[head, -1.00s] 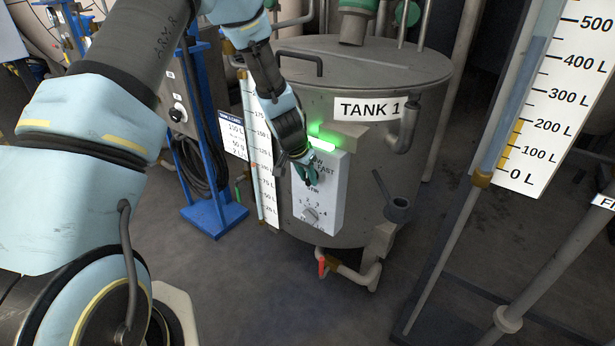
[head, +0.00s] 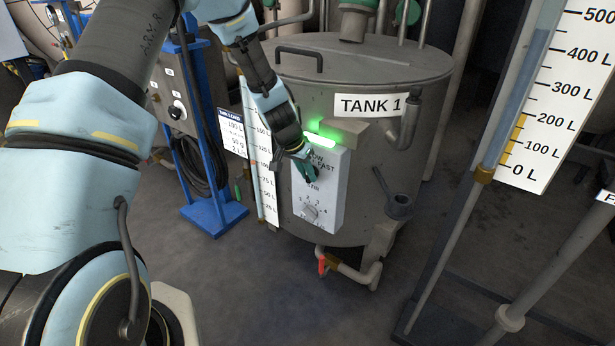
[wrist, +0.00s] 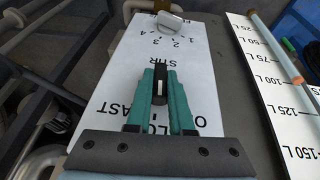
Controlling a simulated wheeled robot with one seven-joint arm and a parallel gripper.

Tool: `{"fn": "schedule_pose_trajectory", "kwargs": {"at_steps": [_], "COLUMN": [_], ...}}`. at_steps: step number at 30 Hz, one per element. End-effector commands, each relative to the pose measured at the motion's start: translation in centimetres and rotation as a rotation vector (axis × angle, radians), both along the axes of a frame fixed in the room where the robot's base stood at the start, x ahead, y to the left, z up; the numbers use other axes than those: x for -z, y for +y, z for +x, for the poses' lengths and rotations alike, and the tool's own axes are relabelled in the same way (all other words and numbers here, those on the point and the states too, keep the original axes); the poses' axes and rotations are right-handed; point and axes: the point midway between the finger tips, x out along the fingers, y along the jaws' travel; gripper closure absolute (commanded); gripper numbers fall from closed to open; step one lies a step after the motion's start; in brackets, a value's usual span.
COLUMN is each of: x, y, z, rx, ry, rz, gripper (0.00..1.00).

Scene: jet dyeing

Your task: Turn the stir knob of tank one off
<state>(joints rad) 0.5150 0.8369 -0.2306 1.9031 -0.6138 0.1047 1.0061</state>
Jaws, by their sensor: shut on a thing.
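The stir knob (wrist: 161,87) of tank one is black with a white pointer line, on a white control panel (head: 328,210). My gripper (wrist: 161,80) has its green fingers closed on the knob, one on each side. In the head view my gripper (head: 309,176) is at the upper part of the panel and hides the knob. In the wrist view the panel's lettering is upside down, and the pointer line runs along the fingers. FAST shows at left; the other position labels are partly covered, so I cannot tell which one the pointer is at.
A second dial (head: 310,212) with numbers sits lower on the panel. A green lamp (head: 320,140) glows above it on tank one (head: 365,75). A level scale (head: 262,150) stands close on the left. A red-handled valve (head: 323,265) is below. The floor in front is clear.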

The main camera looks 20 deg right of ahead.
Motion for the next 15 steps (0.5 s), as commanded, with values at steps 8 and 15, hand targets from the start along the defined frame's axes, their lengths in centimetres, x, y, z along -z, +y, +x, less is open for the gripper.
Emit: {"fn": "schedule_pose_trajectory", "kwargs": {"at_steps": [8, 15], "x": [0.65, 0.54], "y": [0.36, 0.37], "z": [0.56, 0.62], "rx": [-0.007, -0.005], "ry": [0.187, 0.38], "rz": [-0.108, -0.214], "gripper": [1.0, 1.0]}}
